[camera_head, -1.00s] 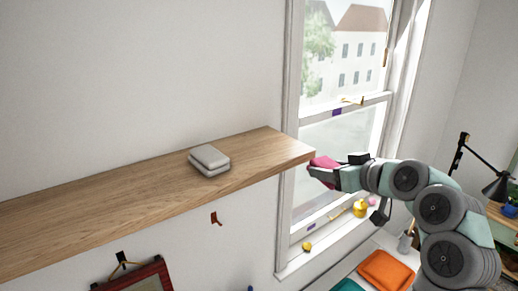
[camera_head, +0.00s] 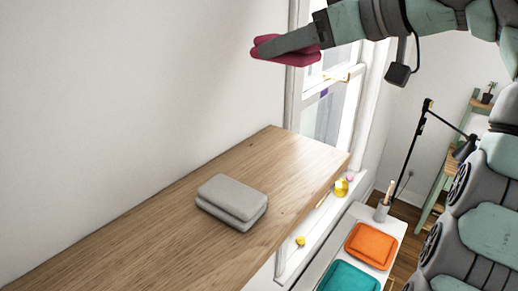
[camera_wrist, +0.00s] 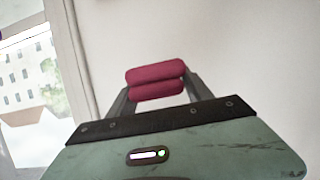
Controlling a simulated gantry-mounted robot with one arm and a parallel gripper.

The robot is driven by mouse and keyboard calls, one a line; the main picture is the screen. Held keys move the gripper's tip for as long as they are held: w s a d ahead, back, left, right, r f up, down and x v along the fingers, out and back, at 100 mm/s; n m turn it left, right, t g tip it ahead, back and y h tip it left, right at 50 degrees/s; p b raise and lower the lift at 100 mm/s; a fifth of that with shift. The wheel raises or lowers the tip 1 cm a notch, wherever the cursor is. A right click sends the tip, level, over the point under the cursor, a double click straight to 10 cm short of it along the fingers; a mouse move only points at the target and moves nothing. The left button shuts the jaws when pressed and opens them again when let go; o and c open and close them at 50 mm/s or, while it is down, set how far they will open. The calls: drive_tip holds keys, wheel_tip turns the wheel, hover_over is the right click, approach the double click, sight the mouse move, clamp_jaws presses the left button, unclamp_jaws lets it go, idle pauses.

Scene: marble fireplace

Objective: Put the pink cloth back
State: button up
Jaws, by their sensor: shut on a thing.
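The pink cloth (camera_head: 268,46) is a folded, deep pink bundle. My gripper (camera_head: 285,42) is shut on it and holds it in the air, above and beyond the far right end of the wooden shelf (camera_head: 150,231), near the wall and window frame. In the wrist view the pink cloth (camera_wrist: 156,82) sits between the two fingers of my gripper (camera_wrist: 155,88), with its two folded layers showing. A folded grey cloth (camera_head: 232,199) lies on the shelf, apart from the pink one.
The shelf top around the grey cloth is bare. A window (camera_head: 335,112) stands beyond the shelf's end. Below right, a white surface holds an orange cloth (camera_head: 371,244) and a teal cloth (camera_head: 347,278). A black lamp (camera_head: 419,125) stands at the right.

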wheel_tip(320, 180, down, 9)
drive_tip(key=b, duration=0.8)
hover_over(283, 163)
wheel_tip(283, 163, down, 6)
drive_tip(key=shift+w+p, duration=0.1)
drive_tip(key=shift+p, duration=0.25)
drive_tip(key=shift+f+p, duration=0.35)
drive_tip(key=shift+f, duration=2.1)
drive_tip(key=shift+f, duration=0.1)
drive_tip(key=o, duration=1.3)
drive_tip(key=shift+o, duration=0.2)
